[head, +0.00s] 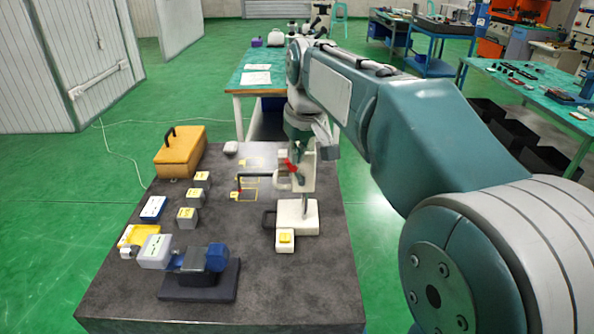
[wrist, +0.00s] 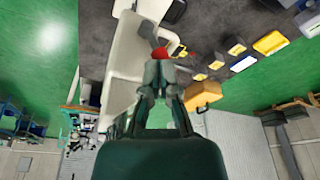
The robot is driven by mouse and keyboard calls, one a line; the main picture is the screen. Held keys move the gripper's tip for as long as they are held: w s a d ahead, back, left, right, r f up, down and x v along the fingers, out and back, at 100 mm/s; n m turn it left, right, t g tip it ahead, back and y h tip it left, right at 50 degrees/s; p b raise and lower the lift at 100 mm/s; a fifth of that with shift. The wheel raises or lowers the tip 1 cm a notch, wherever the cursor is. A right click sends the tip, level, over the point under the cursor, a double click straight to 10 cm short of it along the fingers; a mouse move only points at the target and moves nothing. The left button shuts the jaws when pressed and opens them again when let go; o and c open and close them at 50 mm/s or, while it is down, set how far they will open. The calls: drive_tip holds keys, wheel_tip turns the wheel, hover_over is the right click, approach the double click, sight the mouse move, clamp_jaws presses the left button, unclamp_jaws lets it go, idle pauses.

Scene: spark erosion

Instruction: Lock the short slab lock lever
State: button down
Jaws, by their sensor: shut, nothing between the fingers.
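A white upright fixture (head: 297,215) stands on the dark table, with a small red lever (head: 291,166) on its upper part and a black-ended bar reaching left. In the wrist view, the red part (wrist: 160,53) shows just past my fingertips, against the pale fixture body (wrist: 126,68). My gripper (wrist: 160,70) is shut and empty, its tips close to the red part; I cannot tell whether they touch it. In the head view my arm comes down behind and above the fixture, and the fingers are hard to make out.
The dark table (head: 262,290) also holds an orange case (head: 180,155), several small grey blocks with yellow labels, a blue-and-white box (head: 153,208) and a blue-grey vise-like device (head: 205,262). A white block with a yellow top (head: 285,240) sits before the fixture. The table's front right is clear.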

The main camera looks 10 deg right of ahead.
sight(279, 164)
drive_tip(key=shift+a, duration=0.15)
drive_tip(key=shift+w+a+f, duration=0.2)
drive_tip(key=shift+a+f, duration=0.3)
drive_tip(key=shift+a, duration=0.45)
drive_tip(key=shift+w+a+f, duration=0.15)
drive_tip(key=shift+a+f, duration=0.5)
drive_tip(key=shift+f, duration=0.05)
drive_tip(key=shift+r, duration=0.1)
drive_tip(key=v, duration=0.2)
drive_tip(key=w+v, duration=0.1)
drive_tip(key=v, duration=0.2)
drive_tip(key=shift+a+r, duration=0.2)
drive_tip(key=shift+r, duration=0.25)
idle(0.3)
